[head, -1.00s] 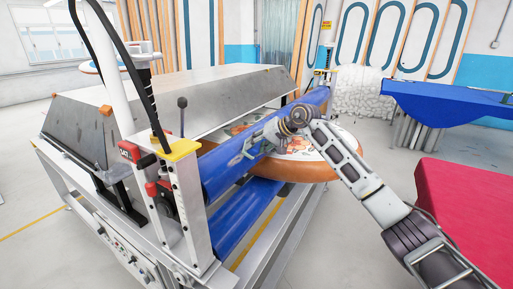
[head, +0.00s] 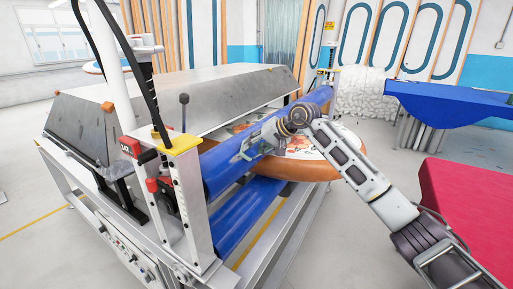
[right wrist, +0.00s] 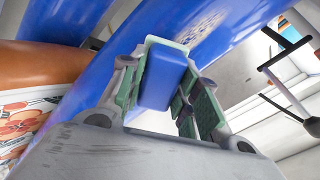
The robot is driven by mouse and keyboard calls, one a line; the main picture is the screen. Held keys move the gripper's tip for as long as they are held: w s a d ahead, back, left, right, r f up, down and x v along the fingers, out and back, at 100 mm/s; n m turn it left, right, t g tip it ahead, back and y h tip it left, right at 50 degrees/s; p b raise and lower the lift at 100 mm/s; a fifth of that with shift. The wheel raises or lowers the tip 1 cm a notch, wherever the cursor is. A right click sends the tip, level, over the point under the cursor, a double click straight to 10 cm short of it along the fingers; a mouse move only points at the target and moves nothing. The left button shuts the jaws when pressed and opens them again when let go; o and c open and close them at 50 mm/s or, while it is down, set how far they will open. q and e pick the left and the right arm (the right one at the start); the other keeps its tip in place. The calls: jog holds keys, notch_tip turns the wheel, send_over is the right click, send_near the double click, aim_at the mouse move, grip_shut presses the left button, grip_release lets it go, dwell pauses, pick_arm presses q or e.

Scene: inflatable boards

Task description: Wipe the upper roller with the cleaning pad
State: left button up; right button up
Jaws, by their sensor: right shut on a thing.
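The upper roller (head: 222,167) is a long blue cylinder running from the near machine post toward the far end. It also crosses the right wrist view diagonally (right wrist: 113,82), with a pale mark on it. My right gripper (head: 248,146) is at the near half of this roller, on its side toward me. In the right wrist view, my right gripper (right wrist: 163,88) is shut on the cleaning pad (right wrist: 164,76), a blue block with a pale green rim. The pad is against or very close to the roller; contact cannot be told. My left gripper is out of view.
A lower blue roller (head: 245,215) runs beneath. A round orange-rimmed board (head: 315,168) lies between the rollers, beside my right arm. The near post (head: 185,195) with a yellow cap stands left of the gripper. A red surface (head: 465,205) is at right, a blue-covered table (head: 450,100) behind.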

aim_at(249, 150)
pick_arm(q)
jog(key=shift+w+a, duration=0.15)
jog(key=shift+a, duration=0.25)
pick_arm(e)
jog(key=shift+s+a, duration=0.1)
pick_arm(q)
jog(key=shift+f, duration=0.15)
pick_arm(e)
jog(key=shift+s, duration=0.1)
pick_arm(q)
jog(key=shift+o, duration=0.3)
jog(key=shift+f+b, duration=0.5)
jog(key=shift+b, duration=0.05)
pick_arm(e)
jog(key=shift+s+a, duration=0.55)
jog(key=shift+s, duration=0.15)
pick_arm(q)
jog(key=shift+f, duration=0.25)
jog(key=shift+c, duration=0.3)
pick_arm(e)
jog(key=shift+s+a, duration=0.35)
jog(key=shift+s, duration=0.05)
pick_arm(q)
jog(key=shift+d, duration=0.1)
pick_arm(e)
jog(key=shift+s, duration=0.1)
